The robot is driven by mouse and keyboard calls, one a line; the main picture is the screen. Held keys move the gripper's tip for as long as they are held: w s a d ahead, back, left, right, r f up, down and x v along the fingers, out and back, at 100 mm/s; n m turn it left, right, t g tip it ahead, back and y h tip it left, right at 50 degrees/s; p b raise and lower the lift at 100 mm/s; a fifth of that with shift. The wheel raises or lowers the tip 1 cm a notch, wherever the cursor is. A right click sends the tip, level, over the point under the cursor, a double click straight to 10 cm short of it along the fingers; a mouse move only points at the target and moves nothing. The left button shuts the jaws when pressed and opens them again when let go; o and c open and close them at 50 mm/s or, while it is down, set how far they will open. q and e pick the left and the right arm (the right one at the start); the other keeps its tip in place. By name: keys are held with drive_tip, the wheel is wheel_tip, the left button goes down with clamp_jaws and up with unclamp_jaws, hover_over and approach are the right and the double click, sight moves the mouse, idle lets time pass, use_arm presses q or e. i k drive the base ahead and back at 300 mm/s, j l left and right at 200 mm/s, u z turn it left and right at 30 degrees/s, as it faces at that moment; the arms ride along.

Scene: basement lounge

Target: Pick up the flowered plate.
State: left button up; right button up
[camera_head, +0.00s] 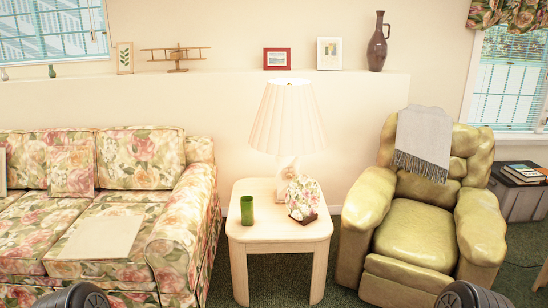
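The flowered plate (304,195) stands upright, leaning back, on a small dark stand (303,219) on the right part of the light wooden side table (278,235). It has a pink and green floral pattern on white. The lit lamp (288,174) stands right behind it, and the plate hides part of the lamp's base. Neither gripper shows. Only dark rounded parts of my own arms show at the bottom left and bottom right edges, well apart from the plate.
A flowered sofa (180,238) is to the left and a yellow-green armchair (412,234) to the right. Green carpet (276,287) shows beneath and around the table. The tabletop's front edge is bare.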

sight(303, 198)
drive_tip(key=i+j+z, duration=0.25)
drive_tip(key=i+z, duration=0.2)
drive_tip(key=i, duration=0.2)
drive_tip(key=i+j+z, duration=0.9)
drive_tip(key=i+j, duration=0.25)
drive_tip(key=j, duration=0.15)
drive_tip(key=i+j+z, duration=0.45)
drive_tip(key=j, duration=0.4)
drive_tip(key=k+l, duration=0.05)
